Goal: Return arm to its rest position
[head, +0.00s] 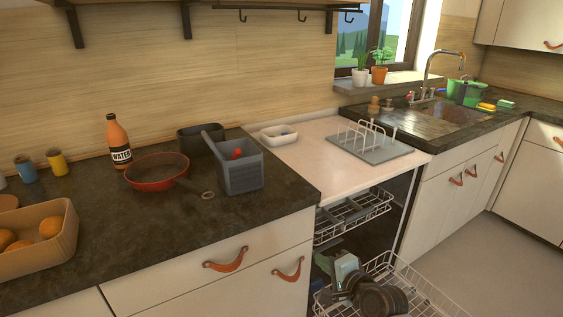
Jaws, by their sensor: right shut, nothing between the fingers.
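My right gripper (344,267) shows at the bottom, right of centre, over the open dishwasher. It is pale, small and hard to make out against the racks. It is shut and holds nothing. My dark, rounded wrist behind it runs down to the bottom edge of the picture. My left gripper is not in view.
The dishwasher's lower rack (425,290) is pulled out around my right arm, with its upper rack (352,215) above. The dark counter (140,225) holds a red pan (157,172), a grey container (240,172) and a bottle (117,143). Open floor (480,265) lies right.

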